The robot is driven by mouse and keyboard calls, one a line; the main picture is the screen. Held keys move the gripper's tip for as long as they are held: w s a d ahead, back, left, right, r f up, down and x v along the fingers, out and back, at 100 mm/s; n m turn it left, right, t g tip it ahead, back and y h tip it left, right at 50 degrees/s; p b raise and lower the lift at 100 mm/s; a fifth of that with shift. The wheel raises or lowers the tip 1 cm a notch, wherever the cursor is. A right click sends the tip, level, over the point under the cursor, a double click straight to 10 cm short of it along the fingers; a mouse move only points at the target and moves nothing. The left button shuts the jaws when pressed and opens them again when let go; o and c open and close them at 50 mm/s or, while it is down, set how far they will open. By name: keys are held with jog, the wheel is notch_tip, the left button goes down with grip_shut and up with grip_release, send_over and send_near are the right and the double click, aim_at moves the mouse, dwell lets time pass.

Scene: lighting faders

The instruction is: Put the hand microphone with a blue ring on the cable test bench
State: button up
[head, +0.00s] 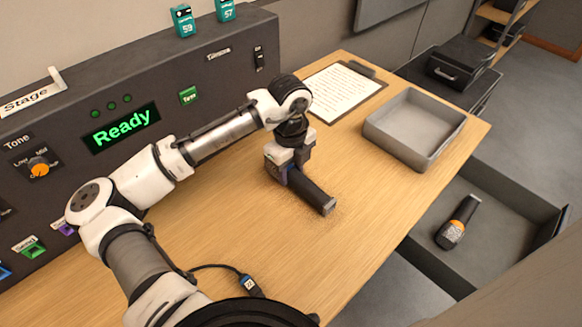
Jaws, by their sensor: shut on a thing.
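My gripper (289,166) is shut on a dark hand microphone (314,192) over the middle of the wooden bench top (215,235). The handle slants down to the right, its end near the wood. Whether it touches the bench I cannot tell. The gripper hides most of the microphone's other end; a small bluish patch shows beside the fingers, and I cannot make out a full ring. Another dark microphone (458,222), with an orange ring, lies in the open drawer at the right.
A grey tray (414,128) and a clipboard (341,92) stand at the bench's right end. A dark panel with a green "Ready" display (122,127) runs along the back. A plugged cable end (249,284) lies near the front. The grey drawer (515,190) is open below.

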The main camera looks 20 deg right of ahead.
aim_at(291, 169)
jog(key=shift+f, duration=0.1)
jog(key=o, duration=1.2)
jog(key=shift+c, duration=0.2)
notch_tip(291, 169, up, 12)
jog(key=shift+r+b, duration=0.2)
jog(key=shift+b, duration=0.2)
jog(key=shift+w, duration=0.1)
